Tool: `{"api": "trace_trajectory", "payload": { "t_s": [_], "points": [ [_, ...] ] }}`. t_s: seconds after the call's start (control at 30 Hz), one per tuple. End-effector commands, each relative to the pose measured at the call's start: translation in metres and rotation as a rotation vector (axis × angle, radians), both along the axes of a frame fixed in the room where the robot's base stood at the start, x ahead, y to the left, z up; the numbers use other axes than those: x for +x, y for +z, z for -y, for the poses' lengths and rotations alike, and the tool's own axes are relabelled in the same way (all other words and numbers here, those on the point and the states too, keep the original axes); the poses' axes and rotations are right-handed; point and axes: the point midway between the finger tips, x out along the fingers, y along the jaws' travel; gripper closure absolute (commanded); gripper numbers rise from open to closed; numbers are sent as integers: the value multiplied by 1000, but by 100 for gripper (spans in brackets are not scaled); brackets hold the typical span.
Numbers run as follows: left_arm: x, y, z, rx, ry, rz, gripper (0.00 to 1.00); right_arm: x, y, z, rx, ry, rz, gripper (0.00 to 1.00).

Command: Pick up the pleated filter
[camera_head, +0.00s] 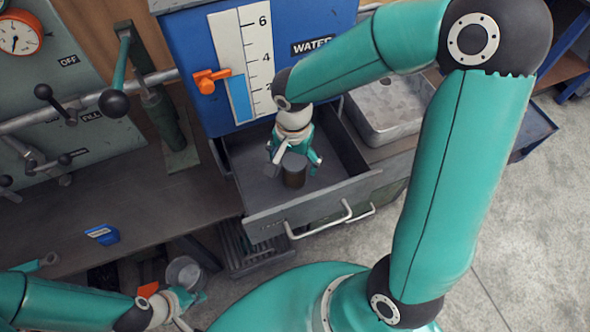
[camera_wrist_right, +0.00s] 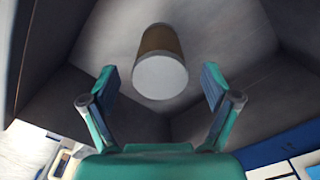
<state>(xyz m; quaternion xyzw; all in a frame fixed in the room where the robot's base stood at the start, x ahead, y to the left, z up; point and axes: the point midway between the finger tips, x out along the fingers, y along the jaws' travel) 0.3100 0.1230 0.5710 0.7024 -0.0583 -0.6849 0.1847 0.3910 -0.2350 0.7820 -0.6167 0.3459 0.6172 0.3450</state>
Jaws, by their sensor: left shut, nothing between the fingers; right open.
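The pleated filter (camera_head: 294,172), a short brown cylinder with a pale grey end cap, stands in the open drawer (camera_head: 262,214) below the water gauge. It also shows in the right wrist view (camera_wrist_right: 160,58), with its pale end towards the camera. My right gripper (camera_head: 296,158) is over the drawer, pointing down at the filter. Its fingers are open in the right wrist view (camera_wrist_right: 159,84), one on each side of the filter in the picture, with visible gaps and no grip on it. My left gripper (camera_head: 186,300) is shut and empty at the lower left, below the bench edge.
A metal sink (camera_head: 388,105) is to the right. A blue box (camera_head: 103,235) lies on the bench; a grey cup (camera_head: 184,272) is near my left gripper.

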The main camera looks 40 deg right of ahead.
Motion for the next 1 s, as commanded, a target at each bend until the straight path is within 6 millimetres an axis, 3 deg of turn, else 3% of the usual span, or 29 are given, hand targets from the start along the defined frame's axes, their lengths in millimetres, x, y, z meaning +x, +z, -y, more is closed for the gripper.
{"api": "trace_trajectory", "payload": {
  "t_s": [0.23, 0.53, 0.83, 1.0],
  "points": [
    [0, -1, 0, 0, 0, 0, 100, 0, -16, 1, 1, -1, -3, 12],
    [0, -3, 0, 0, 0, 0, 100, 2, -56, 5, 1, -1, -2, 12],
    [0, -3, 0, 0, 0, 0, 100, 3, -59, 5, 1, -2, 2, 12],
    [0, -3, 0, 0, 0, 0, 100, 3, -59, 5, 1, -2, 1, 41]
  ]
}}
